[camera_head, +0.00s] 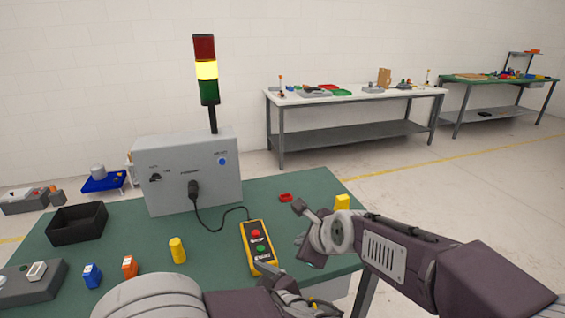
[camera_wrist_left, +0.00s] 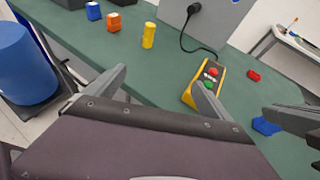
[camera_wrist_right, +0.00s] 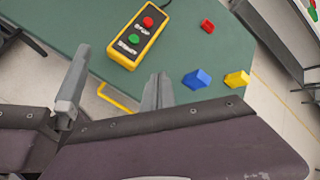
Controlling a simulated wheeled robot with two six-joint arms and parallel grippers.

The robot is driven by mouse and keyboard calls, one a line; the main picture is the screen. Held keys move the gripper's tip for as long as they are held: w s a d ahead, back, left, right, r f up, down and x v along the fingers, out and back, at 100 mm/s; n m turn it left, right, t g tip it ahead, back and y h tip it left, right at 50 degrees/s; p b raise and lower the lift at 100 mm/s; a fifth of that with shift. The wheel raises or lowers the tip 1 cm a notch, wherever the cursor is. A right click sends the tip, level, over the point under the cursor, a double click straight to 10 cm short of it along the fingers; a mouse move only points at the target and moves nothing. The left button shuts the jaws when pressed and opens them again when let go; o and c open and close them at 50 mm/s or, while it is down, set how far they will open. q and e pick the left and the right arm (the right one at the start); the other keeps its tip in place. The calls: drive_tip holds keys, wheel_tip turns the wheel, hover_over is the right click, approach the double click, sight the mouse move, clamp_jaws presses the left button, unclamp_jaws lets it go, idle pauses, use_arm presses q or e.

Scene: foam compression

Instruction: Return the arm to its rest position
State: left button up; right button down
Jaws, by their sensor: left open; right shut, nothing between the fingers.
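My left gripper (camera_head: 283,284) is low in the head view, near the front end of the yellow button box (camera_head: 257,247). Its two fingers stand apart with nothing between them in the left wrist view (camera_wrist_left: 157,88). My right gripper (camera_head: 300,239) is to the right of the button box, over the right part of the green table. Its fingers are together and empty in the right wrist view (camera_wrist_right: 157,90). The right arm reaches in from the right edge. The button box has a red STOP and a green START button, and neither gripper visibly holds it.
A grey control box (camera_head: 187,180) with a cable stands behind; its signal tower (camera_head: 206,70) glows yellow. A red block (camera_head: 285,197), blue block (camera_wrist_right: 197,79) and yellow block (camera_head: 342,202) lie near the right gripper. A yellow cylinder (camera_head: 177,250) and black bin (camera_head: 77,224) are left.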

use_arm(q)
drive_tip(key=s+a+n+g+y+p, duration=0.1)
drive_tip(key=s+a+n+g, duration=0.1)
drive_tip(key=a+n+g, duration=0.35)
drive_tip(key=s+a+n+g+p, duration=0.2)
drive_tip(key=a, duration=0.7)
drive_tip(key=s+a+f+n+g+h+p, duration=0.2)
drive_tip(key=s+a+f+n+g+h, duration=0.15)
drive_tip(key=s+n, duration=0.35)
drive_tip(key=w+d+f+n+t+h, duration=0.2)
drive_tip(key=d+f+n+h, duration=0.3)
drive_tip(key=d+n, duration=0.3)
drive_tip(key=w+n+h, duration=0.1)
drive_tip(key=n, duration=0.3)
drive_tip(key=shift+d+n+t+h, duration=0.3)
drive_tip(key=shift+d+n+h, duration=0.05)
use_arm(e)
drive_tip(key=s+d+f+n+g+h, duration=0.1)
drive_tip(key=s+d+f+n+g, duration=0.2)
drive_tip(key=s+d+f+n, duration=0.3)
drive_tip(key=s+d+f+n+g+h, duration=0.2)
drive_tip(key=s+d+f+n, duration=0.4)
drive_tip(key=s+n, duration=0.5)
drive_tip(key=d+n+g, duration=0.1)
drive_tip(key=n, duration=0.4)
drive_tip(key=shift+s+g, duration=0.2)
drive_tip(key=shift+g, duration=0.2)
